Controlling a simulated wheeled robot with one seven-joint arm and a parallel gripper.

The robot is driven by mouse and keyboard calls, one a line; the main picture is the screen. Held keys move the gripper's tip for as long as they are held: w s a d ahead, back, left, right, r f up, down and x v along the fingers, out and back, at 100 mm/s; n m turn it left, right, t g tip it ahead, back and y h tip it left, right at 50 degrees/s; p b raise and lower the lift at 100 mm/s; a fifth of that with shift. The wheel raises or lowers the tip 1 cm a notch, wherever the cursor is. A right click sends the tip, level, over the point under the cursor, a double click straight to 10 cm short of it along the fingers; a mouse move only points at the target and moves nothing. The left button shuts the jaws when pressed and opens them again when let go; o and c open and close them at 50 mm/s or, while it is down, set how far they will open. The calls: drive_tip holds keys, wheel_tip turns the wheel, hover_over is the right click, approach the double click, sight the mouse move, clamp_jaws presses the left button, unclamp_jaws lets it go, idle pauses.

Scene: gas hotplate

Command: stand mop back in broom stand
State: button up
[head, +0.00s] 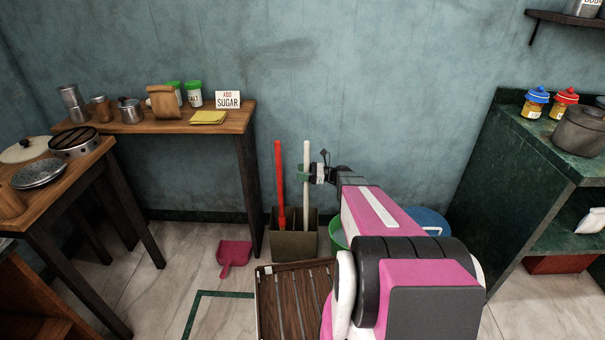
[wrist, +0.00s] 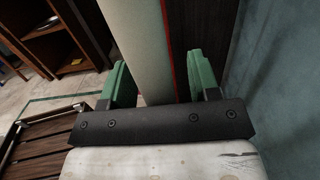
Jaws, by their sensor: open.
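The broom stand (head: 295,246) is an olive box on the floor by the back wall. A pale, straight handle (head: 306,155), which looks like the mop's, stands upright in its right part; its lower end is hidden in the stand. A red handle (head: 279,170) stands in the left part. My gripper (head: 305,173) is at the pale handle, above the stand's rim. In the wrist view the green fingers of my gripper (wrist: 162,82) are apart, with the pale handle (wrist: 145,40) between them. A gap shows at the right finger; contact at the left is unclear.
A pink dustpan (head: 234,254) lies left of the stand. A green bucket (head: 337,236) and a blue one (head: 430,221) are to its right, partly behind my arm. A slatted wooden rack (head: 280,300) is in front. A wooden table (head: 240,120) stands left, a green counter (head: 520,150) right.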

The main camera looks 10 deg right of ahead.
drive_tip(key=v, duration=1)
drive_tip(key=shift+d, duration=0.4)
drive_tip(key=shift+s, duration=0.1)
drive_tip(key=s+a+n+g+h, duration=0.5)
drive_tip(key=s+a+n+h, duration=0.35)
drive_tip(key=s+a, duration=0.2)
drive_tip(key=s+d+r+n+t+h, duration=0.1)
drive_tip(key=s+r+n+h, duration=0.2)
drive_tip(key=s+n+h, duration=0.6)
drive_tip(key=shift+s+d+n+h, duration=0.35)
drive_tip(key=shift+s+n, duration=0.15)
drive_tip(key=shift+n, duration=0.95)
drive_tip(key=shift+r, duration=0.1)
